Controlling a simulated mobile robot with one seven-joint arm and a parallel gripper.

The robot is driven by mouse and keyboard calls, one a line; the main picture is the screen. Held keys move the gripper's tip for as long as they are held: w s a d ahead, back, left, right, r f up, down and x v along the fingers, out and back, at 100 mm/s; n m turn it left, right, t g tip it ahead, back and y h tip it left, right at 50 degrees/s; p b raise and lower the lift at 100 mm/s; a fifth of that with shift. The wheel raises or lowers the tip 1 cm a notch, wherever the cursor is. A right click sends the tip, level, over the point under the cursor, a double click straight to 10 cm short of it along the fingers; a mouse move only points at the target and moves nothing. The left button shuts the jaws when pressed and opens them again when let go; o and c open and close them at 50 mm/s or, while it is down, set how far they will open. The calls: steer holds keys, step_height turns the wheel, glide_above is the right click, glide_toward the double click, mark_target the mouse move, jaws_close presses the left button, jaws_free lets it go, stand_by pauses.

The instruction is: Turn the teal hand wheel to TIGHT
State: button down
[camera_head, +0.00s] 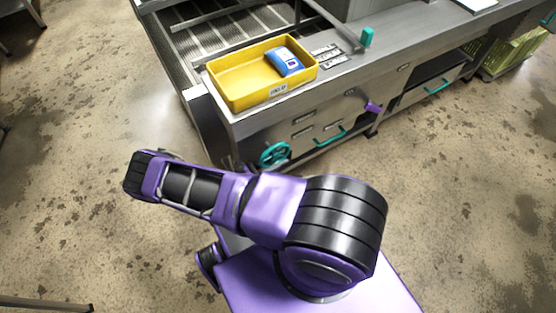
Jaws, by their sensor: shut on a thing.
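The teal hand wheel (275,154) is on the lower front of the steel machine, near its left corner. Its rim and part of its inside show just above my purple arm, which covers the area below it. I cannot read any TIGHT mark or tell the wheel's turn position. My arm spans the lower middle of the view, with one bend at the far left. My gripper does not show, so I cannot see whether it touches the wheel.
A yellow tray (237,100) holding a blue and white device (289,62) sits on the steel counter (358,61). A teal handle (330,136) and a purple knob (373,107) stick out from the front. A small teal piece (367,37) stands on top.

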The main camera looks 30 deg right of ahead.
mark_target(267, 164)
steer(key=shift+r, duration=0.1)
steer(key=y+p, duration=0.1)
steer(key=a+y+p, duration=0.1)
steer(key=p, duration=0.1)
steer(key=shift+r+y, duration=0.15)
steer(key=shift+y, duration=0.15)
steer(key=y+p, duration=0.1)
steer(key=a+y+p, duration=0.1)
steer(key=p, duration=0.1)
steer(key=shift+s+a+r+g+y, duration=0.1)
steer(key=shift+g+y, duration=0.2)
steer(key=y+p, duration=0.1)
steer(key=a+y+p, duration=0.1)
steer(key=y+p, duration=0.1)
steer(key=a+y+p, duration=0.1)
steer(key=y+p, duration=0.1)
steer(key=shift+r, duration=0.1)
steer(key=c, duration=0.8)
jaws_free()
